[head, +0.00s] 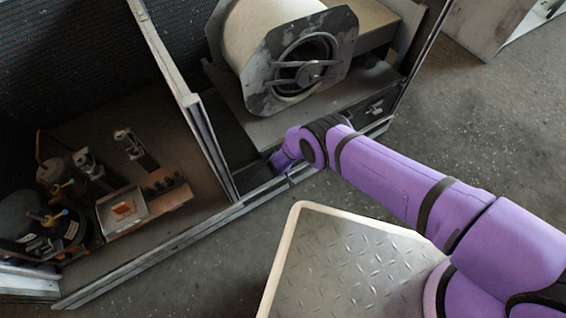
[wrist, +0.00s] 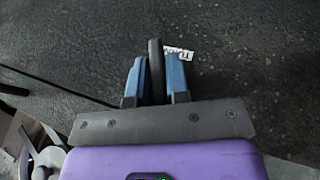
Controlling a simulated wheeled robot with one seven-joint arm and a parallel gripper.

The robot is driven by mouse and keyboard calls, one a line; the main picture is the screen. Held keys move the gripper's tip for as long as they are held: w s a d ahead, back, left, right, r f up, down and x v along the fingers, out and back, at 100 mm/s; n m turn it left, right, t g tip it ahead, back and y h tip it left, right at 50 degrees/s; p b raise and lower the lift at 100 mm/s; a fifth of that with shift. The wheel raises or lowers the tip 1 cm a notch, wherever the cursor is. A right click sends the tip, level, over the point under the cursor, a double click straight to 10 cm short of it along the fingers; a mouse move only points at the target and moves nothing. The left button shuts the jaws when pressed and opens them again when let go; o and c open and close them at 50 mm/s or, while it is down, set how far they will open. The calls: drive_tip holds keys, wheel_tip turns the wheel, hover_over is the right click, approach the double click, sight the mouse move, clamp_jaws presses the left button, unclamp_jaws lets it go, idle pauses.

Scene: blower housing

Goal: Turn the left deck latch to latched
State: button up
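In the wrist view, the left deck latch (wrist: 155,62) shows as a dark upright bar on a dark, rough panel. The two blue fingers of my gripper (wrist: 160,72) stand on either side of it, and the bar fills the gap between them. A small white label (wrist: 182,54) with dark marks sits just right of the bar, partly behind the right finger. In the head view, my purple arm reaches to the left front of the blower deck (head: 258,128). There the wrist hides the fingers and the left latch. The latch's exact angle is hard to judge.
The blower (head: 290,50) with its round inlet sits on the deck. A second latch (head: 375,106) shows at the deck's right front. A metal divider (head: 185,95) stands left of my wrist. Valves and a compressor (head: 45,225) fill the left bay. Open floor lies to the right.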

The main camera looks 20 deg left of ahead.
clamp_jaws()
drive_tip(key=shift+w, duration=0.1)
drive_tip(key=shift+d+g+y, duration=0.1)
drive_tip(key=shift+g+y, duration=0.4)
drive_tip(key=shift+g, duration=0.2)
drive_tip(key=shift+m+g+y, duration=0.5)
drive_tip(key=shift+g+y, duration=0.3)
drive_tip(key=shift+g, duration=0.2)
drive_tip(key=o, duration=0.5)
unclamp_jaws()
